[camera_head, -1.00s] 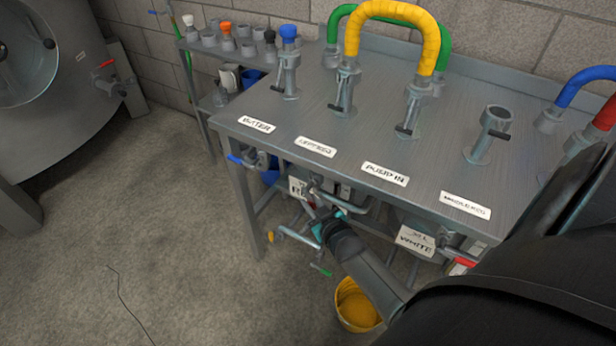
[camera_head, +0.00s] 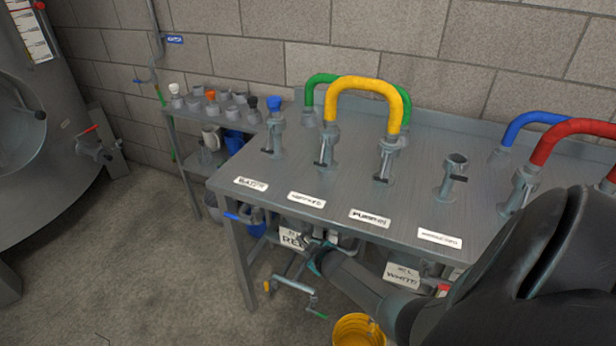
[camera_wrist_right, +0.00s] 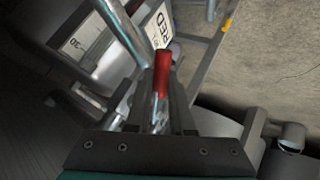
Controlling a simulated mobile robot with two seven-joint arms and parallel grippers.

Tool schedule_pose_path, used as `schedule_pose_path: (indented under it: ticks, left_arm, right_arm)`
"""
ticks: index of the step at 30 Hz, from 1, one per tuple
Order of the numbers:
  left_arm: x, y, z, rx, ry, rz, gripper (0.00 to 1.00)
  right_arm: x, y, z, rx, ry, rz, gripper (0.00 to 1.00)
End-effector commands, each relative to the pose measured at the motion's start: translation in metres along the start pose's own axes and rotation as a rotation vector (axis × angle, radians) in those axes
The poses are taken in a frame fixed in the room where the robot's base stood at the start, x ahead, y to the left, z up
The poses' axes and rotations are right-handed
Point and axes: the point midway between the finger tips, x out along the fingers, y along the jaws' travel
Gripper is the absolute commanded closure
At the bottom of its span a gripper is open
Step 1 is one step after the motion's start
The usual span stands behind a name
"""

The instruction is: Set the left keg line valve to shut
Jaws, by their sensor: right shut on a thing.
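My right gripper (camera_head: 316,257) reaches under the front edge of the steel table, below the label that seems to read left keg (camera_head: 306,200). In the right wrist view my right gripper (camera_wrist_right: 161,105) is shut on a red valve handle (camera_wrist_right: 162,70), which sticks out beyond the fingers. A keg sign reading RED (camera_wrist_right: 159,30) is close by; the sign also shows in the head view (camera_head: 292,239). The valve body and the lever's exact angle are mostly hidden by the gripper. My left gripper is not in view.
The steel table (camera_head: 240,208) carries pipe stubs and a yellow hose (camera_head: 367,85). A yellow bucket (camera_head: 357,332) stands on the floor near my arm. Open floor (camera_head: 140,260) lies to the left.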

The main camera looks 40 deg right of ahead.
Motion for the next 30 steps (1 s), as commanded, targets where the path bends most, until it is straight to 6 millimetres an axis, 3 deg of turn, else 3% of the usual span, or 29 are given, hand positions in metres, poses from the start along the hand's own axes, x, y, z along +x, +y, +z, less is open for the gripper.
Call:
schedule_pose_path:
  ticks: [1, 9, 21, 30]
  left_arm:
    - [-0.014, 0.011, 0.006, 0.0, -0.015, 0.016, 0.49]
    - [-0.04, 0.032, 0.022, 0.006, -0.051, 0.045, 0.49]
    - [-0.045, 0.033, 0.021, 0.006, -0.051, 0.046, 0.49]
    - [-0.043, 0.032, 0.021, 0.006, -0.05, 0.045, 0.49]
  right_arm:
    - [-0.006, 0.0, -0.004, -0.026, -0.042, -0.005, 1.0]
    - [-0.013, 0.006, -0.004, -0.168, -0.251, -0.004, 1.0]
    - [-0.02, 0.012, -0.006, -0.326, -0.486, -0.002, 1.0]
    - [-0.023, 0.014, -0.008, -0.377, -0.564, -0.002, 1.0]
